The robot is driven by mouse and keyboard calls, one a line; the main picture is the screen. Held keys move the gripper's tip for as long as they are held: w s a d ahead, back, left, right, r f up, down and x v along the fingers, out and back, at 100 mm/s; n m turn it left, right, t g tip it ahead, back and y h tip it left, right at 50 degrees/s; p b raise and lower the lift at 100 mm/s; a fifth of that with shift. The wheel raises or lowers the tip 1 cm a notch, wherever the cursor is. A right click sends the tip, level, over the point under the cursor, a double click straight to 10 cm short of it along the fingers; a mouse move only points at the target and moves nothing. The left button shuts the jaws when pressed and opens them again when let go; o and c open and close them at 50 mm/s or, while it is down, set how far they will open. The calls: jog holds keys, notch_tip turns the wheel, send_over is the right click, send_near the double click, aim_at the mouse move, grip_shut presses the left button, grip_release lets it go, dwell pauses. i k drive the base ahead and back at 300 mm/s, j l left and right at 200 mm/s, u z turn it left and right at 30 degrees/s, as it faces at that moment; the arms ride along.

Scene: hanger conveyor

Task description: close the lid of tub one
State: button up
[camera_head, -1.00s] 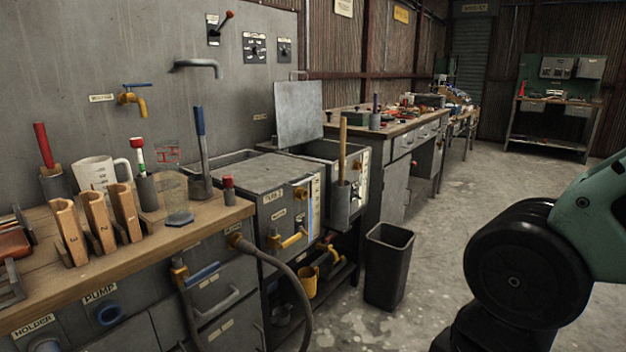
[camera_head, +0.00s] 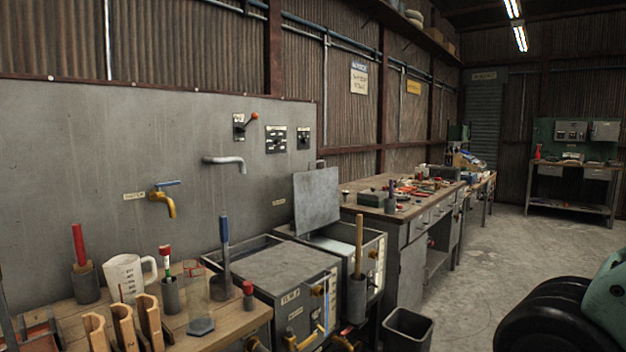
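Two grey metal tubs stand side by side past the wooden bench. The nearer tub (camera_head: 297,304) has a flat grey lid (camera_head: 285,264) lying over its top. The farther tub (camera_head: 375,268) is open, and its square grey lid (camera_head: 317,203) stands up nearly vertical at its back left. The tub labels are too small to read, so I cannot tell from them which is tub one.
A wooden-handled tool in a grey holder (camera_head: 355,299) stands in front of the farther tub. A black bin (camera_head: 408,328) is on the floor. A measuring jug (camera_head: 126,277) and upright tools crowd the near bench. The floor (camera_head: 480,255) at centre right is clear.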

aim_at(316, 193)
jog(key=i+l+u, duration=0.3)
jog(key=i+l, duration=0.35)
jog(key=i, duration=0.2)
jog(key=i+l+u, duration=0.35)
jog(key=i+l, duration=0.45)
